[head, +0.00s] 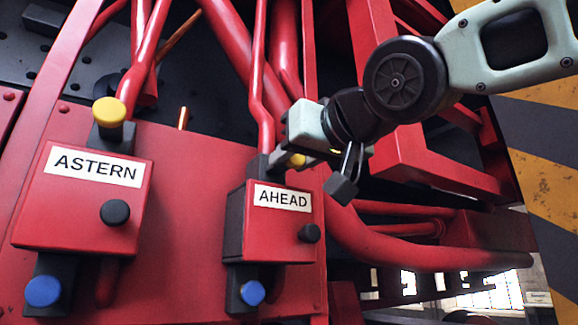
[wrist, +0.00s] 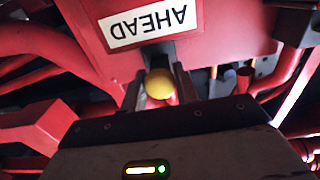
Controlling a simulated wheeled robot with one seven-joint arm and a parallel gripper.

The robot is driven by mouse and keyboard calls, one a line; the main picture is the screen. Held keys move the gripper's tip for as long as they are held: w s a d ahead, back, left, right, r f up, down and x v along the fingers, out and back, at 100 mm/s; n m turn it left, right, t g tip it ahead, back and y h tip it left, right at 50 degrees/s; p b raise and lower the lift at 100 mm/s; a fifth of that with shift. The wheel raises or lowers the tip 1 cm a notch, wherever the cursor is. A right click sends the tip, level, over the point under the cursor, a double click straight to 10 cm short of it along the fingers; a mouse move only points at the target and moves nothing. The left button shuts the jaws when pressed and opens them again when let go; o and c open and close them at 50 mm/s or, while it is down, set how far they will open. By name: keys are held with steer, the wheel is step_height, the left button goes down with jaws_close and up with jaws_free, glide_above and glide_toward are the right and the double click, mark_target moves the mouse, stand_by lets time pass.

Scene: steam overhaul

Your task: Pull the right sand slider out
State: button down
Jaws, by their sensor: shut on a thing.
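The red AHEAD box (head: 268,235) is the right one of two boxes on a red plate. A yellow knob (head: 297,160) sits at its top on a dark slider block. My gripper (head: 290,163) reaches in from the upper right and is shut on this knob.
The red ASTERN box (head: 80,200) at the left has its own yellow knob (head: 109,112), a black knob (head: 115,212) and a blue knob (head: 43,291). Red pipes (head: 262,85) run close above the AHEAD box. A red frame (head: 425,160) stands behind my wrist.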

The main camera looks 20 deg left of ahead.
steer(key=c, duration=1.5)
jaws_free()
steer(key=shift+s+f, duration=0.1)
steer(key=o, duration=0.4)
steer(key=shift+s+d, duration=0.1)
steer(key=shift+d, duration=0.1)
steer(key=b+v, duration=1.1)
steer(key=v, duration=0.6)
steer(key=shift+s, duration=0.15)
